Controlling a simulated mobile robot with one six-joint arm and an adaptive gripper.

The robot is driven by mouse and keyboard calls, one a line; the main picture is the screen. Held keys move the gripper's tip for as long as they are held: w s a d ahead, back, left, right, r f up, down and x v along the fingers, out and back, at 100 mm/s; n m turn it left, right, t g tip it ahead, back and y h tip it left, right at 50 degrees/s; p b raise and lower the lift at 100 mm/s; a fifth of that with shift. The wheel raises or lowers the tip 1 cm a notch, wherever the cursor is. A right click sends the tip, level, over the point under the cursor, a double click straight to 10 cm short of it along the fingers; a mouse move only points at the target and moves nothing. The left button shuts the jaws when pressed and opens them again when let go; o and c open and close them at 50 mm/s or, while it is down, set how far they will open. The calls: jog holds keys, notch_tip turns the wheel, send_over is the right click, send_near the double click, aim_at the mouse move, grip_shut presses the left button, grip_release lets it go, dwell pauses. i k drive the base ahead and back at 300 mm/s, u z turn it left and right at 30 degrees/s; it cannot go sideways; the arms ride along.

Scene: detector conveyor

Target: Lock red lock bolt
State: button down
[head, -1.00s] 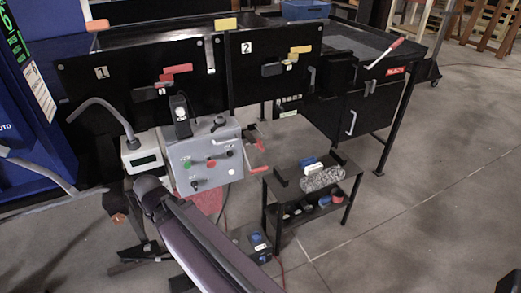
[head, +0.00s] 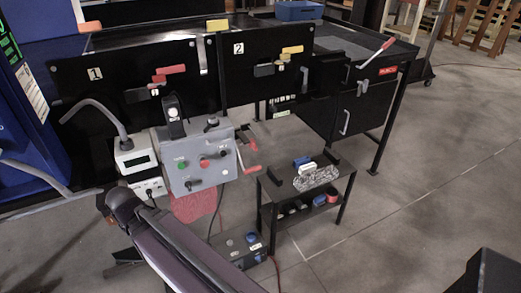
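The likely red lock bolt is the red-handled latch (head: 170,70) on the black panel marked 1 (head: 120,72), in the upper left of the head view. Its red handle lies about level, tilted slightly, above a dark bar. Whether it is locked I cannot tell. A matching yellow-handled latch (head: 291,50) is on the panel marked 2 (head: 240,68). My purple-grey arm link shows at the lower left, well below the panels. My gripper cannot be made out in the frame. Nothing visible touches the red latch.
A grey control box (head: 195,160) with buttons and a red crank (head: 247,168) stands below the panels. A low black bench (head: 272,194) holds small items. A red-tipped lever (head: 376,54) is at the right. Open floor (head: 400,200) lies at the right.

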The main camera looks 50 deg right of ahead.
aim_at(252, 144)
jog(key=u, duration=0.1)
jog(key=k, duration=1)
jog(key=z, duration=0.45)
jog(key=i, duration=1)
jog(key=z, duration=0.05)
